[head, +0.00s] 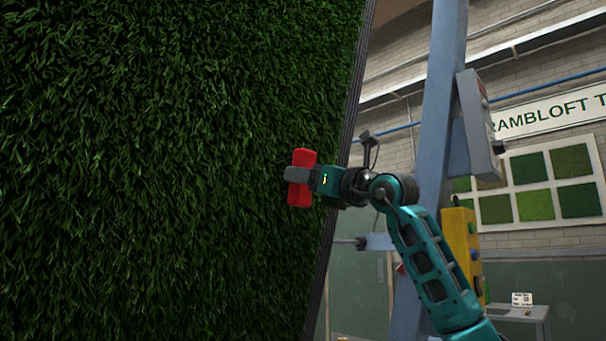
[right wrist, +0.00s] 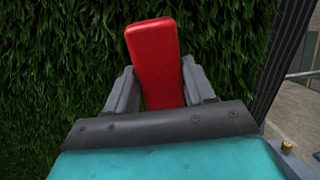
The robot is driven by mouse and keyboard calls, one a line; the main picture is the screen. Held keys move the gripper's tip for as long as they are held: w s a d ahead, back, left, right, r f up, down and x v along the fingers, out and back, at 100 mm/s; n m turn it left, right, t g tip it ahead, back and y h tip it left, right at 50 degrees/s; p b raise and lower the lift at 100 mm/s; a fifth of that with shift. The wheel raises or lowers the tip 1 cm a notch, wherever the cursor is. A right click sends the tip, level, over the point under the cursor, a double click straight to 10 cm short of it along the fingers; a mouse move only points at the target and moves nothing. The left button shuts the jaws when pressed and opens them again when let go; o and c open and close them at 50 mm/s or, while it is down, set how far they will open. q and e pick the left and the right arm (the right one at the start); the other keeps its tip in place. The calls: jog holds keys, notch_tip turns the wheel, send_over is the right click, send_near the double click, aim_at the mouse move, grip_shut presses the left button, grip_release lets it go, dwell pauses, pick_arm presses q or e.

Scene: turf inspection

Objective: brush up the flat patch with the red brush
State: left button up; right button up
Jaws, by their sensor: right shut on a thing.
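The red brush (head: 302,194) is in my right gripper (head: 298,175), in front of the upright turf panel near its right edge. In the right wrist view the red brush (right wrist: 155,60) stands between the two fingers of my right gripper (right wrist: 154,88), which are shut on it. Its bristles are hidden, and I cannot tell whether it touches the grass. The turf panel (head: 150,150) fills the left of the head view with dense dark green grass. I cannot make out a flat patch in it. My left gripper is not in view.
A dark frame edge (head: 345,140) bounds the turf on the right. A blue-grey post (head: 437,120) with a grey box (head: 478,125) and a yellow control box (head: 463,245) stands to the right. Turf samples (head: 530,185) hang on the back wall. A small table (head: 520,312) stands far right.

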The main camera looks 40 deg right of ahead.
jog(key=d+p, duration=0.1)
jog(key=d, duration=0.1)
jog(key=shift+w+d, duration=0.1)
jog(key=shift+d, duration=0.2)
dwell(0.4)
jog(key=b+v, duration=0.4)
jog(key=v, duration=0.4)
jog(key=shift+r, duration=0.1)
dwell(0.7)
